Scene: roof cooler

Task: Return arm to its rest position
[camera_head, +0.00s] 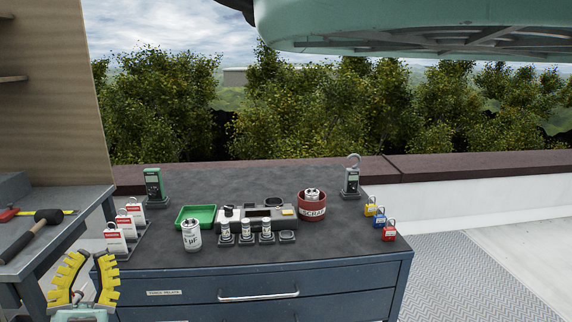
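My gripper (88,262) shows at the bottom left of the head view, with two yellow ribbed fingers pointing up. The fingers stand apart, and I see nothing held between them. It is in front of the left front corner of the blue drawer cabinet (330,275), close to the gap beside the left bench (75,212). The rest of the arm is below the picture edge.
On the cabinet's dark top stand a green tray (196,216), a white can (192,235), a red scrap bin (312,212), a grey device (256,216), two meters, tags and padlocks. Open floor (500,275) is at right.

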